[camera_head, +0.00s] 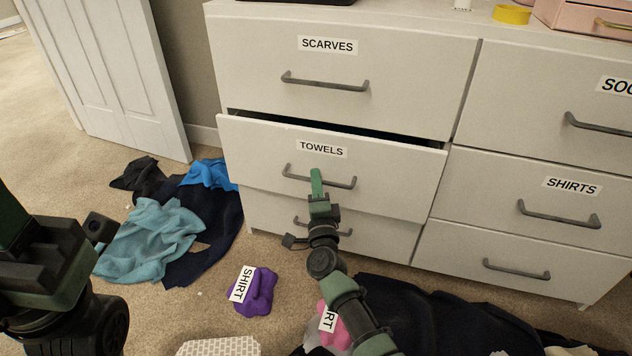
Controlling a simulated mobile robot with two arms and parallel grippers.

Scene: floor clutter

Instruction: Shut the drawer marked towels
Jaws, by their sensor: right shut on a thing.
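The towels drawer (395,178) is the middle one in the left column of a white dresser. It stands partly open, with a dark gap along its top edge. Its grey bar handle (340,183) is on the front below the TOWELS label (321,149). My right gripper (316,180) is at the handle's middle, shut on it; the fingers hide part of the bar. My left gripper (60,255) is at the left edge, away from the dresser and partly cut off; its finger state cannot be made out.
The scarves drawer (410,75) above and the shirts drawer (480,190) to the right look shut. Teal (150,240), blue and dark clothes lie on the floor at left. A purple shirt (262,292) and dark cloth (440,315) lie in front. A white door (110,60) stands at left.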

